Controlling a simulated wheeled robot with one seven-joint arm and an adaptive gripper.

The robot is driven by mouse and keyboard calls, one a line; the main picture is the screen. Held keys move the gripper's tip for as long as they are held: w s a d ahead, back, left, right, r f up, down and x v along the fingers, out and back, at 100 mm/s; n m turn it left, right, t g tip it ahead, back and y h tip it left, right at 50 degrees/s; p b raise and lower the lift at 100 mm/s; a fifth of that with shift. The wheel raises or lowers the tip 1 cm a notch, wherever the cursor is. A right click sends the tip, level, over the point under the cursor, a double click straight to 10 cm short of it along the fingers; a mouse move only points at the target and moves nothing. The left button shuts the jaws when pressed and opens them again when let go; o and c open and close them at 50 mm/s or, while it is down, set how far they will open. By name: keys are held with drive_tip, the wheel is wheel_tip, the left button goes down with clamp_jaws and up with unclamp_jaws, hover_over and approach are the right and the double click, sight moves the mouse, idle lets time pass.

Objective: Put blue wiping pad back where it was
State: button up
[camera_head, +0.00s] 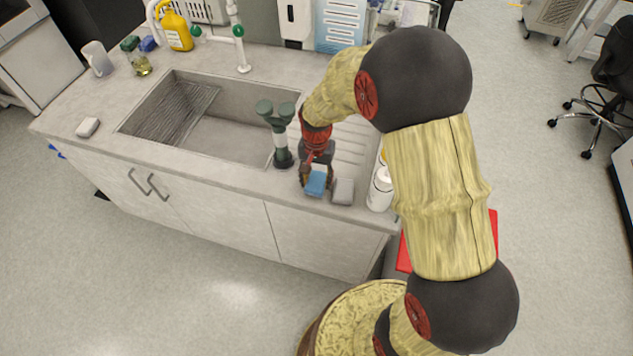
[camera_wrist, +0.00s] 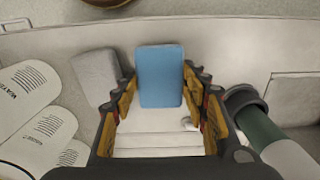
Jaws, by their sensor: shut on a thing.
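The blue wiping pad (camera_head: 316,183) is at the front edge of the sink counter, between the fingers of my gripper (camera_head: 317,176). In the wrist view the pad (camera_wrist: 160,75) stands upright in the picture between the two fingertips of my gripper (camera_wrist: 163,92). The fingers are shut on its sides. From these views I cannot tell whether the pad touches the counter or is held just above it.
A grey pad (camera_head: 343,191) lies just right of the blue one. White bottles (camera_head: 380,188) stand further right. A dark green eyewash fitting (camera_head: 279,135) rises close on the left. The sink basin (camera_head: 215,122) lies beyond it. Another light pad (camera_head: 87,127) lies far left.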

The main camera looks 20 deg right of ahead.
drive_tip(key=shift+f, duration=0.55)
drive_tip(key=shift+f, duration=0.1)
drive_tip(key=o, duration=0.8)
wheel_tip(320, 180, up, 12)
drive_tip(key=p, duration=0.3)
wheel_tip(320, 180, up, 14)
drive_tip(key=n+t, duration=0.2)
drive_tip(key=n, duration=0.1)
hover_over(317, 181)
drive_tip(key=s, duration=0.8)
drive_tip(key=s+r+n+t, duration=0.1)
drive_tip(key=s+r, duration=0.1)
drive_tip(key=s, duration=0.2)
drive_tip(key=s+r+n+t, duration=0.1)
drive_tip(key=s+r, duration=0.1)
drive_tip(key=s, duration=0.3)
drive_tip(key=s+r+n+t, duration=0.1)
drive_tip(key=s+r+n, duration=0.1)
drive_tip(key=s, duration=0.3)
drive_tip(key=shift+r+t, duration=0.3)
drive_tip(key=shift+r, duration=0.2)
